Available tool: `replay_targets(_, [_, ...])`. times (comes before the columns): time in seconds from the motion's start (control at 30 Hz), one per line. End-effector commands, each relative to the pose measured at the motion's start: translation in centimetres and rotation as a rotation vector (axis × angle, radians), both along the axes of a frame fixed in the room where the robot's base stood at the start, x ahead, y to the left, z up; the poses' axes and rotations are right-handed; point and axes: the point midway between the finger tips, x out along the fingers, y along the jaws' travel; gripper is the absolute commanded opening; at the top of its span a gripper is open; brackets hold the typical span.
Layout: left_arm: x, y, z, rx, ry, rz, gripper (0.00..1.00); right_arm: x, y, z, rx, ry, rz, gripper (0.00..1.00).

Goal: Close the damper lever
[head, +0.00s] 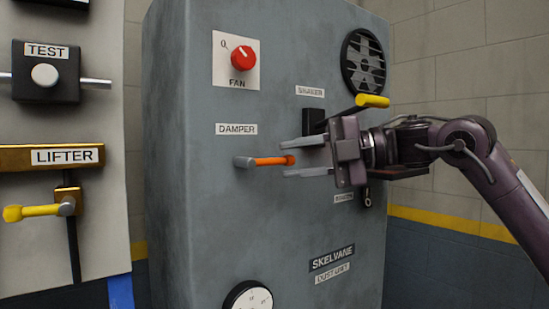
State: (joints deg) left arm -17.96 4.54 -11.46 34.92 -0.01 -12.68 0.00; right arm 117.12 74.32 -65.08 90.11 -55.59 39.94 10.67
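The damper lever (268,161) has an orange handle on a grey pivot and lies about horizontal, pointing right, below the DAMPER label (236,129). It sits on the front of the grey cabinet (200,215). My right gripper (287,158) comes in from the right with its two grey fingers apart, one above and one below the handle's right end. I see a gap between the fingers and the handle; contact cannot be made out. My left gripper is not in view.
A yellow-tipped shaker lever (372,101) stands just above my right gripper. A red fan knob (243,58) and a round vent (364,62) are higher up. A gauge (248,298) is low. A panel at left carries a yellow lifter lever (38,211).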

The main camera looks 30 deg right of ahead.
Motion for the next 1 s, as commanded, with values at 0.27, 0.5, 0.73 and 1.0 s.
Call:
replay_targets(0.27, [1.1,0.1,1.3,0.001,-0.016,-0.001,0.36,2.0,2.8,-0.4,-0.001,0.001,0.0,0.33])
replay_targets(0.5, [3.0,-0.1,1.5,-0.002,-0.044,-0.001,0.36,2.3,3.1,-0.5,0.001,0.0,-0.001,0.33])
replay_targets(0.73, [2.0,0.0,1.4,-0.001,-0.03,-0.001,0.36,2.3,3.1,-0.5,0.001,0.0,-0.001,0.15])
replay_targets(1.0, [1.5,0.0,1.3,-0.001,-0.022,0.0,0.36,2.3,3.0,-0.5,0.001,0.0,-0.001,0.0])
